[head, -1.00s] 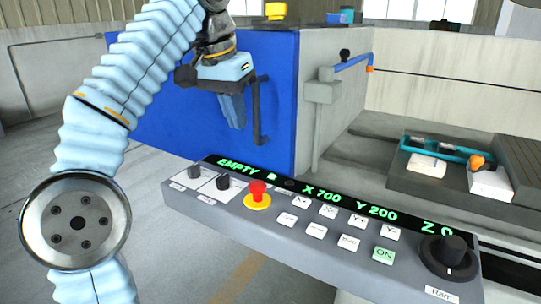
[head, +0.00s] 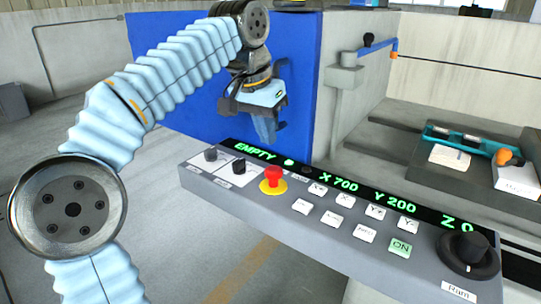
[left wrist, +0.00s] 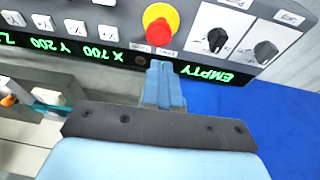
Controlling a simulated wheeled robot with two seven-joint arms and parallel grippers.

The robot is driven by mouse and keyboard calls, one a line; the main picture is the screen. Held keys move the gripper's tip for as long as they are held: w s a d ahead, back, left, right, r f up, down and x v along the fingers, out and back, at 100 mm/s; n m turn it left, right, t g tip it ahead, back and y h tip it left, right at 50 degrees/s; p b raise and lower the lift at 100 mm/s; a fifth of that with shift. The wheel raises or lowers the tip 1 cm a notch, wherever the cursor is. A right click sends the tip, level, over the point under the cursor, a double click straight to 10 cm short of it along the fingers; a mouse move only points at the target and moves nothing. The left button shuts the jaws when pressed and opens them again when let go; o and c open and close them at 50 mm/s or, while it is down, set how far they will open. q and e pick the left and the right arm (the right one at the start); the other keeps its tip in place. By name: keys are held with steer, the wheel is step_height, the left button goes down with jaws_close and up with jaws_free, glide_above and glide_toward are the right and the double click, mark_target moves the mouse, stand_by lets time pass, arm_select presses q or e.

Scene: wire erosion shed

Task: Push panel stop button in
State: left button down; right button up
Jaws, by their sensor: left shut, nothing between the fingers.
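The red stop button (head: 272,177) stands on a yellow ring on the grey control panel (head: 330,232), between the black knobs and the white keys. My left gripper (head: 268,140) points down just behind the button, over the far edge of the panel, apart from it. Its fingers are together and hold nothing. In the left wrist view the red button (left wrist: 158,32) lies just beyond the closed fingertips (left wrist: 163,68), with a small gap in the picture. My right gripper is not in view.
Two black knobs (head: 239,167) sit left of the button. White keys and a green ON key (head: 400,247) lie to its right, with a large dial (head: 467,252) at the end. A blue machine wall (head: 180,80) stands behind my gripper.

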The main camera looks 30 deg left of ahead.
mark_target(274, 168)
arm_select(q)
steer(key=x, duration=0.3)
steer(key=s+b+x, duration=0.1)
steer(key=x, duration=0.1)
steer(key=shift+d+f, duration=0.15)
steer(key=shift+f, duration=0.4)
